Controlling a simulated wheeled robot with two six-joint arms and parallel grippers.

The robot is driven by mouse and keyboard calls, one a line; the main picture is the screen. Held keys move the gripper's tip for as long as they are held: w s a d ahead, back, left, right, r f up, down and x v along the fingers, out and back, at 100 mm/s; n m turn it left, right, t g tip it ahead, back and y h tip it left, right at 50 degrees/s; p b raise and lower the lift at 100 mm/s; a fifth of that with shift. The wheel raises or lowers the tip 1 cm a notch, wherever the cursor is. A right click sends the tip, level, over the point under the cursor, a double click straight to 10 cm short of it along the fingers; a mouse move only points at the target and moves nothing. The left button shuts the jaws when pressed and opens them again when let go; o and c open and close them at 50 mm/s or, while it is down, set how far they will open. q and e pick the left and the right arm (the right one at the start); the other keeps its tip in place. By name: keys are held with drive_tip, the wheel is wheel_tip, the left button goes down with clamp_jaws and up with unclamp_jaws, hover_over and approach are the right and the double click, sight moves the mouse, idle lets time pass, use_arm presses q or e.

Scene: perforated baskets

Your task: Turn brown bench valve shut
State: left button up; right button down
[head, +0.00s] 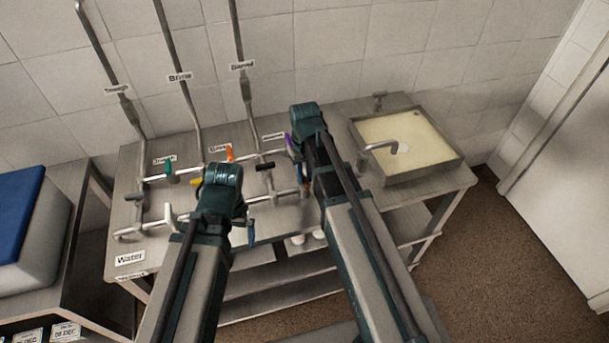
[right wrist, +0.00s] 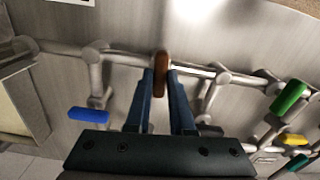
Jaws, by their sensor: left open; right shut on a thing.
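The brown valve handle (right wrist: 162,66) shows in the right wrist view, on a pipe along the steel bench. It stands crosswise to that pipe. My right gripper (right wrist: 163,92) is shut on it, with one dark blue finger on each side.
A blue handle (right wrist: 88,115), a green handle (right wrist: 290,97) and a yellow handle (right wrist: 290,140) are close by. A sink (head: 447,161) with a tap is at the right. A blue-lidded box (head: 20,225) stands at the left. Pipes climb the tiled wall.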

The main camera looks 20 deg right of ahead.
sight(304, 178)
drive_tip(key=shift+m, duration=0.6)
drive_tip(key=c, duration=0.8)
unclamp_jaws()
wheel_tip(304, 178, up, 14)
drive_tip(key=p, duration=1.4)
drive_tip(key=shift+f, duration=0.1)
